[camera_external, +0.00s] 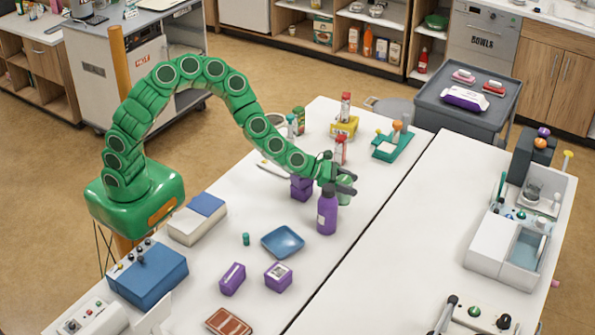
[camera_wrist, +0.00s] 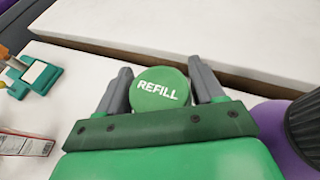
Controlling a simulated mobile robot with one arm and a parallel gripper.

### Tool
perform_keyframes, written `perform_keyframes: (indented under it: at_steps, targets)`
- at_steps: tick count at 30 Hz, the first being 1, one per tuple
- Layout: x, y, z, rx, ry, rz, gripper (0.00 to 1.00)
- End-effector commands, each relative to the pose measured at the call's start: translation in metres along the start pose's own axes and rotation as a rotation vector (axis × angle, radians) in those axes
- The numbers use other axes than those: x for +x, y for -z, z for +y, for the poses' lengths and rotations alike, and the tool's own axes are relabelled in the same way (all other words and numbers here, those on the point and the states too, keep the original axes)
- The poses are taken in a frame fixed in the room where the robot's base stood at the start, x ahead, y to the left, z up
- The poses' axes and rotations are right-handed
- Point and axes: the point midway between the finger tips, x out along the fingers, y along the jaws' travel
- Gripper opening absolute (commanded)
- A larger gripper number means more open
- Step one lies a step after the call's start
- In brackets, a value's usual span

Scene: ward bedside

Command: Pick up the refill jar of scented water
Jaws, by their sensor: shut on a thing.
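The refill jar (camera_wrist: 160,92) shows its round green lid, marked "REFILL", in the wrist view. It sits between the two grey fingers of my gripper (camera_wrist: 162,95), which are shut on it from both sides. In the external view my gripper (camera_external: 344,184) is at the end of the green arm, over the white table, and the jar's green (camera_external: 344,198) shows only in part there. The jar's lower body is hidden, so I cannot tell whether it touches the table.
A purple bottle with a dark cap (camera_external: 327,212) stands close beside my gripper and shows at the right of the wrist view (camera_wrist: 285,125). A red-topped bottle (camera_external: 340,150) and a teal stand (camera_external: 393,143) are farther back.

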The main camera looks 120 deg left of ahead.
Motion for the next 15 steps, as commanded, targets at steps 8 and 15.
perform_keyframes:
  at_steps: [8, 15]
  targets:
    - [-0.035, -0.019, 0.0, -0.001, 0.002, -0.003, 0.27]
    - [-0.073, -0.03, 0.001, -0.004, 0.0, -0.002, 0.27]
